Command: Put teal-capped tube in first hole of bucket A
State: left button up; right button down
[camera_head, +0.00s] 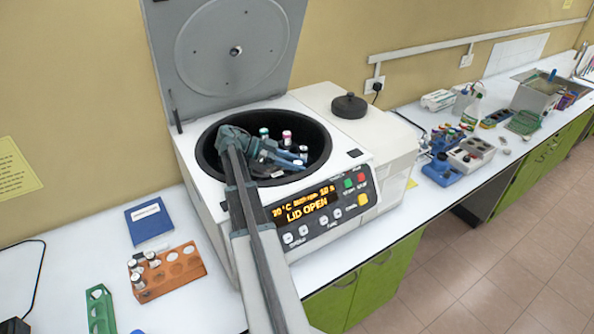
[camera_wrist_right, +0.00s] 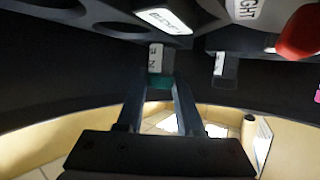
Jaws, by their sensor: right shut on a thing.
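The teal cap (camera_wrist_right: 160,80) of a tube sits between the two fingertips of my right gripper (camera_wrist_right: 161,88), which is shut on it. A white label with dark print shows just beyond the cap. In the head view my right gripper (camera_head: 290,161) is inside the open centrifuge bowl (camera_head: 207,158), and I cannot clearly pick out the held tube there. Dark buckets with holes (camera_wrist_right: 75,22) and a white label (camera_wrist_right: 165,20) show in the wrist view; which is bucket A cannot be read. How far the tube is in any hole is hidden. My left gripper is out of view.
A red cap (camera_wrist_right: 298,35) is close in the wrist view. The centrifuge lid (camera_head: 232,50) stands open, and the panel (camera_head: 308,206) reads LID OPEN. An orange rack (camera_head: 180,277) with several tubes, a blue book (camera_head: 149,220) and a green rack (camera_head: 100,310) are at left.

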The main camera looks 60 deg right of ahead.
jog(key=shift+f, duration=0.15)
jog(key=c, duration=0.5)
grip_release()
jog(key=shift+c, duration=0.2)
